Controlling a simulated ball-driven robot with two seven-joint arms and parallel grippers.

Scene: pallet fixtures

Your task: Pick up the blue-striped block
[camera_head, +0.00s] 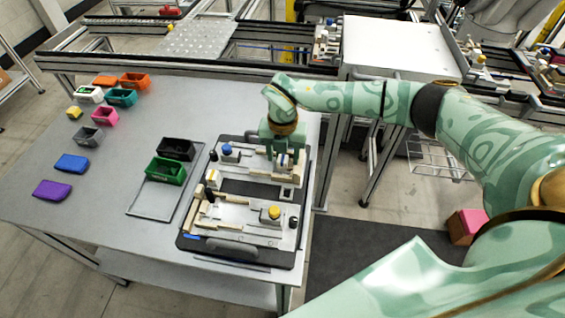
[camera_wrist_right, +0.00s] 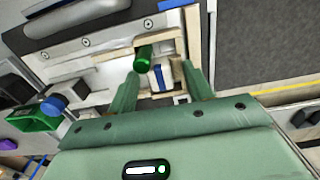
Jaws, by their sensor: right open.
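A pale block with a blue stripe (camera_wrist_right: 158,76) sits in a slot of the wooden fixture in the right wrist view, beside a green cylinder (camera_wrist_right: 144,58). My right gripper (camera_wrist_right: 161,72) is open, with one finger on each side of the block in that picture. I cannot tell whether the fingers touch it. In the head view my right gripper (camera_head: 282,153) points down over the far right part of the fixture pallet (camera_head: 246,188). There the gripper largely hides the block. My left gripper is not in view.
On the pallet stand a blue knob (camera_head: 227,149) and a yellow knob (camera_head: 274,211). A green bin (camera_head: 165,171) and black bin (camera_head: 176,149) stand left of it. The table's middle is clear.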

